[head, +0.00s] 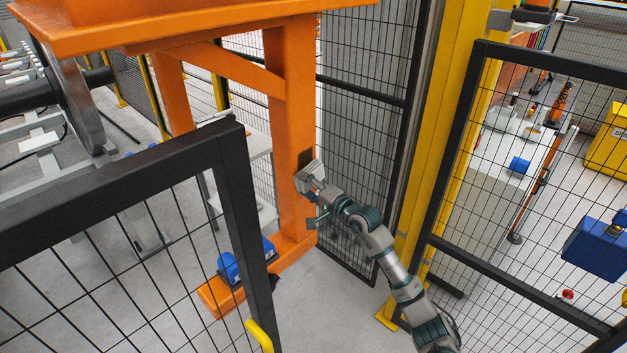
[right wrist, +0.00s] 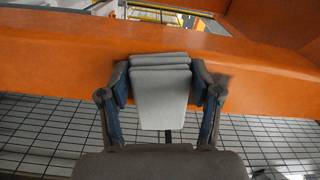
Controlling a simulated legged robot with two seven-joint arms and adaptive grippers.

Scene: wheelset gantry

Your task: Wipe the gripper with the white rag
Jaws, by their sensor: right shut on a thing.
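My right gripper (head: 310,180) is at the orange gantry post (head: 289,120) in the head view, beside its face at mid height. In the right wrist view the gripper (right wrist: 165,95) is shut on a folded white-grey rag (right wrist: 162,98), with one finger on each side of it. The rag lies against or very close to the orange surface (right wrist: 60,65); whether it touches cannot be told. In the head view the rag (head: 309,174) shows as a small pale patch at the gripper's tip. My left gripper is not in view. No separate gripper part to be wiped can be made out.
A black mesh gate (head: 235,190) stands at front left and another mesh panel (head: 455,200) at right. A yellow post (head: 435,130) rises close to my right arm. A blue motor (head: 245,262) sits at the orange post's foot. Grey floor (head: 325,310) is clear between them.

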